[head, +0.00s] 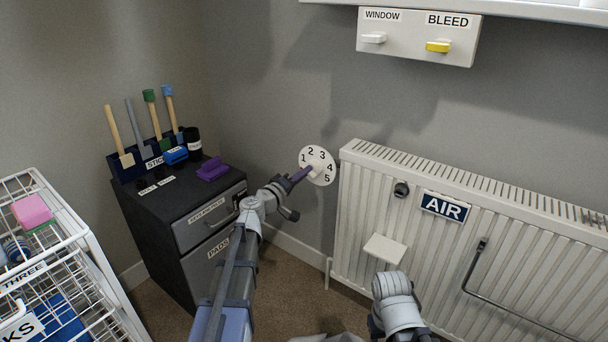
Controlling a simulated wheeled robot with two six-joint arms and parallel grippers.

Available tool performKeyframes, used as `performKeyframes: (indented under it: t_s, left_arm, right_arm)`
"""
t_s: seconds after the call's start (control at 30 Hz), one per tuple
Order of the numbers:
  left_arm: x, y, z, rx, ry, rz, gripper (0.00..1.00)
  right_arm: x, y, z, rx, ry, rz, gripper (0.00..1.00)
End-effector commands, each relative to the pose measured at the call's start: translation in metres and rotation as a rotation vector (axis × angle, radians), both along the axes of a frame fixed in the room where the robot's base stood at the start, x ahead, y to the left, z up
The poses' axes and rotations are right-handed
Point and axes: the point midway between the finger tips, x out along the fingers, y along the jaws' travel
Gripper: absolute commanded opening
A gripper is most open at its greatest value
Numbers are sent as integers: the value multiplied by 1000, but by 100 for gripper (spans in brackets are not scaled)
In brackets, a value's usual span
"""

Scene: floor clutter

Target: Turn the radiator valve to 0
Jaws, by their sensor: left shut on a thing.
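The radiator valve dial (322,156) is a white disc on the grey wall, just left of the radiator (365,215). It carries the numbers 1 to 5 around its face; no 0 can be made out, and its lower left is partly covered by my gripper. My left gripper (306,172) reaches up from the lower left and is shut on the valve knob at the dial's middle. The knob is mostly hidden by the fingers, so its pointing direction cannot be read. Of my right arm only grey links show at the bottom; its gripper is not visible.
A dark drawer cabinet (165,235) with a tool rack stands left of my arm. A white wire trolley (75,225) is at far left. A WINDOW/BLEED switch box (415,50) hangs above. A pale block (385,249) sits against the radiator, below the AIR sign (445,206).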

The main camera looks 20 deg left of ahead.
Motion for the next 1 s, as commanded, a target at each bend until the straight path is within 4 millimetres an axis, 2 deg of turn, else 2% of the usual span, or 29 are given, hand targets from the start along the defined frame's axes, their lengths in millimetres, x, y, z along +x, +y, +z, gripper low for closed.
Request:
performKeyframes:
  t_s: [1.0]
  left_arm:
    - [0,0,-5,-861,313,0,0]
  right_arm:
    - [0,0,-5,0,0,-1,50]
